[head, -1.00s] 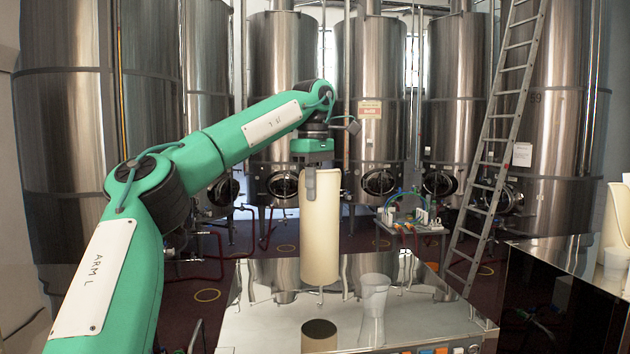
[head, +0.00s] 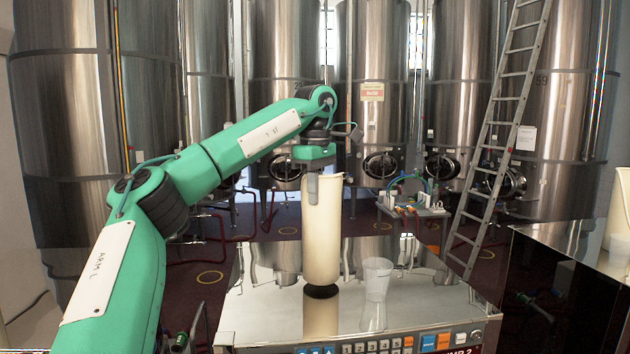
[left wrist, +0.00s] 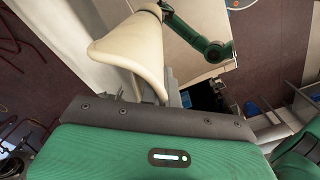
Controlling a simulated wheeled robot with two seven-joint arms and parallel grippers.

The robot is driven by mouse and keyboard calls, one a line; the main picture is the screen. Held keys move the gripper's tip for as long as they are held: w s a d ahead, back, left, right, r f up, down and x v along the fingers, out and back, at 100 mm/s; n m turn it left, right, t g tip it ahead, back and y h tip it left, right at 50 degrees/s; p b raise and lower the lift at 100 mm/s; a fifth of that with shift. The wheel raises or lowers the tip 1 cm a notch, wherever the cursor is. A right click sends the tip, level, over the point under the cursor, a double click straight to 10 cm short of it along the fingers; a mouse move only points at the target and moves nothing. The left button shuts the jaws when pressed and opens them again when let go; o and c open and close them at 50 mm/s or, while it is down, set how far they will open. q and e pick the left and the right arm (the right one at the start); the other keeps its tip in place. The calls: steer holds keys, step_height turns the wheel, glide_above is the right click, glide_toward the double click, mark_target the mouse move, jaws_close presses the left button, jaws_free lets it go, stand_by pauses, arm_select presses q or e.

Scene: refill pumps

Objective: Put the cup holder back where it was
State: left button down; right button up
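The cup holder (head: 322,235) is a tall cream tube, upright in the head view over the shiny top of the pump machine (head: 255,300). My left gripper (head: 312,185) is shut on its upper rim. A dark round patch, seemingly the reflection of its hollow bottom, shows just below it. The gap to the top looks small; I cannot tell whether they touch. In the left wrist view the holder (left wrist: 130,45) spreads out beyond the gripper's edge, and the fingertips are mostly hidden. My right gripper is not in view.
A clear plastic cup (head: 377,278) stands on the machine top just right of the holder. A button panel (head: 400,342) runs along the front edge. Another cream holder (head: 618,210) stands at the far right. A ladder (head: 495,150) and steel tanks are behind.

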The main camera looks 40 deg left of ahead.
arm_select(q)
steer(key=shift+f, duration=0.3)
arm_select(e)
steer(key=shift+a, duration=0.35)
arm_select(q)
steer(key=shift+f, duration=0.15)
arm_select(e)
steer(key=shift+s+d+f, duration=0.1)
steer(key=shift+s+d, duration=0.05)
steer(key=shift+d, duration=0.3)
arm_select(q)
steer(key=shift+f+b, duration=0.3)
steer(key=shift+f, duration=0.1)
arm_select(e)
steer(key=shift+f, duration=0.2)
arm_select(q)
steer(key=c, duration=1.6)
jaws_free()
steer(key=shift+o, duration=0.2)
steer(key=shift+s, duration=0.1)
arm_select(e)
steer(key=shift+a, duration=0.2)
arm_select(q)
steer(key=shift+r, duration=0.1)
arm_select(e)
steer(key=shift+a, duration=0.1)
